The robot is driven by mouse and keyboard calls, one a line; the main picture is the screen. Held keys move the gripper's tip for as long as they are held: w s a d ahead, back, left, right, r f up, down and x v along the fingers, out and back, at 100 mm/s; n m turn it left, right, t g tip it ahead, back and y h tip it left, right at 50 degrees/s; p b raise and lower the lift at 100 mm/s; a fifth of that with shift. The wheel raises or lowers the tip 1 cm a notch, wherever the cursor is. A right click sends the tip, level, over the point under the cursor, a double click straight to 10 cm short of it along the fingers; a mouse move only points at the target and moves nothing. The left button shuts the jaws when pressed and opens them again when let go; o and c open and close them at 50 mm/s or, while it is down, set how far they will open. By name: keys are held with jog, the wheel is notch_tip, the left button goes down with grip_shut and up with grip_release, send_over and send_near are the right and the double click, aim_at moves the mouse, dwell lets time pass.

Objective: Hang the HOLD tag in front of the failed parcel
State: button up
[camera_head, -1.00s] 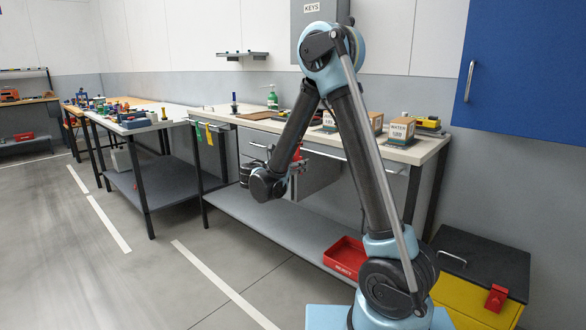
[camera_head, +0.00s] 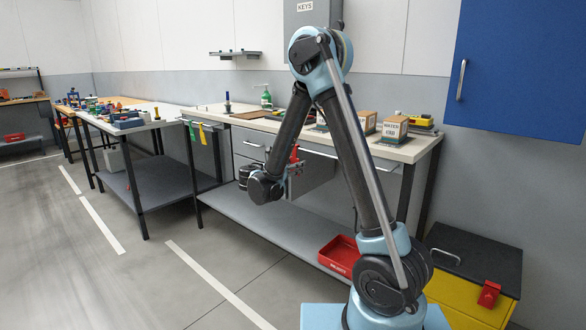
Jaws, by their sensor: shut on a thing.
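My gripper (camera_head: 291,166) is in front of the workbench, below its top edge, and is shut on a small red thing (camera_head: 295,153). The red thing looks like a tag, but its lettering is too small to read. Cardboard parcels stand on the right half of the bench top: one (camera_head: 393,130) at the right and one (camera_head: 367,122) beside it. Another is partly hidden behind my arm. I cannot tell which parcel is the failed one. A green tag (camera_head: 192,131) and a yellow tag (camera_head: 202,134) hang at the bench's left front edge.
A rail (camera_head: 382,168) runs along the front of the workbench (camera_head: 408,152). Grey drawers (camera_head: 248,148) are under it. A red bin (camera_head: 339,255) sits on the lower shelf. A yellow box with a dark lid (camera_head: 470,255) stands at the right. The floor at left is clear.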

jog(key=o, duration=0.9)
jog(key=shift+o, duration=0.2)
